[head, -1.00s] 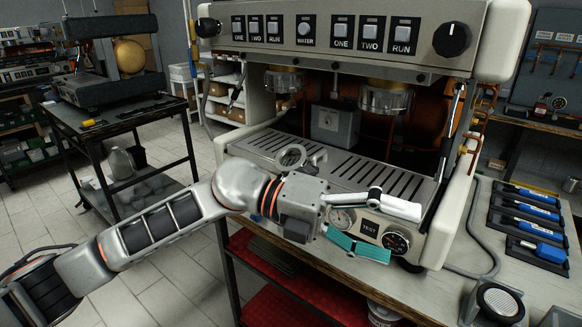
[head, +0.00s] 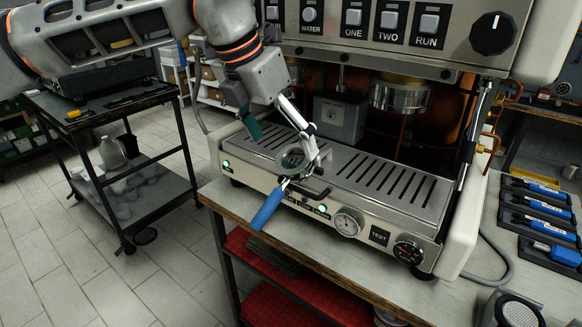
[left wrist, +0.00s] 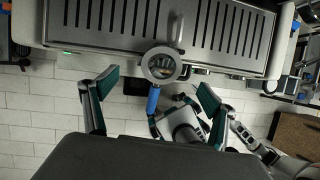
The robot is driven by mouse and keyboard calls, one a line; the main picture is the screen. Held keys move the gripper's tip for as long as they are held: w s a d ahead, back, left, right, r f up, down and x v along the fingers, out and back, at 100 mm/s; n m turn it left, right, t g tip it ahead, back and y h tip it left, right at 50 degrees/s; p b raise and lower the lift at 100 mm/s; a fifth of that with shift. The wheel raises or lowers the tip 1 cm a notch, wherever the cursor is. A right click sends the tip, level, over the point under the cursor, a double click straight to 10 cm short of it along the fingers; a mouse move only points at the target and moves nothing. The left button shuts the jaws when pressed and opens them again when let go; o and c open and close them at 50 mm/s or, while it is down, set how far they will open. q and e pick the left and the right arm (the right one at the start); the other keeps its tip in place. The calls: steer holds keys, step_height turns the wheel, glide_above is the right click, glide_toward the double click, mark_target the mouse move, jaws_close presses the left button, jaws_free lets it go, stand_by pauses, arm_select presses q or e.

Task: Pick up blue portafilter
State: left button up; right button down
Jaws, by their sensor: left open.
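The blue portafilter has a blue handle (head: 268,207) and a round metal basket. It rests on the front edge of the espresso machine's slotted drip tray (head: 385,172), its handle sticking out over the front panel. In the left wrist view, the blue handle (left wrist: 153,101) points down from the round basket (left wrist: 160,66). My left gripper (head: 284,142) is open and empty, above and around the basket area in the head view. In the left wrist view, its two teal-padded fingers (left wrist: 157,82) stand on either side of the portafilter, apart from it.
The machine's button panel (head: 400,22) and metal group head (head: 399,95) overhang the drip tray. Blue-handled tools (head: 548,230) lie in black trays at right. A black cart (head: 110,105) stands at left, with clear floor between.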

mark_target(293, 160)
arm_select(q)
steer(key=shift+s+d+f, duration=0.15)
steer(key=shift+d+f, duration=0.05)
steer(key=shift+f, duration=0.05)
steer(key=shift+s+d+f, duration=0.1)
steer(key=shift+s+f, duration=0.1)
steer(key=shift+s, duration=0.15)
steer(key=f, duration=0.1)
steer(key=w+f+p, duration=0.1)
steer(key=w+d+f, duration=0.1)
steer(key=shift+w+d+f, duration=0.1)
steer(key=shift+w+f, duration=0.15)
steer(key=shift+f, duration=0.1)
steer(key=shift+x, duration=0.75)
arm_select(e)
steer(key=shift+s+r, duration=0.45)
steer(key=shift+r, duration=0.4)
arm_select(q)
steer(key=c, duration=1.9)
steer(key=shift+r, duration=0.1)
steer(key=shift+c, duration=1.1)
steer(key=shift+r, duration=0.15)
